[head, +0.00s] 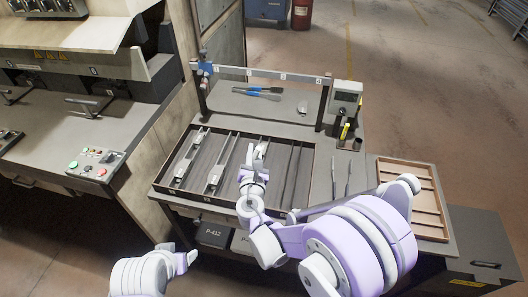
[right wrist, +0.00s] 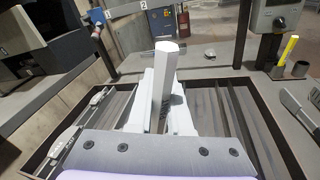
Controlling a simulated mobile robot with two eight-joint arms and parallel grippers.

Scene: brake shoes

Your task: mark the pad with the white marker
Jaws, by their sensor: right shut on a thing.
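My right gripper (head: 257,152) is over the middle of the dark slotted tray (head: 232,203). In the right wrist view, it (right wrist: 160,112) is shut on a white, faceted stick that looks like the white marker (right wrist: 165,75), which stands upright between the fingers. Two long, pale metal pads (head: 186,165) (head: 215,178) lie in the tray's left slots, left of the gripper. A pad also shows at the left of the right wrist view (right wrist: 80,128). The marker's lower end is hidden. My left gripper (head: 182,262) is at the bottom of the head view, off the bench; its jaw opening is unclear.
A numbered rail (head: 270,74) spans the back of the bench. Behind the tray lie a blue-handled brush (head: 262,91) and a small pale object (head: 302,107). At right are a holder with a yellow marker (head: 344,131), a meter box (head: 346,96) and a brown tray (head: 432,232).

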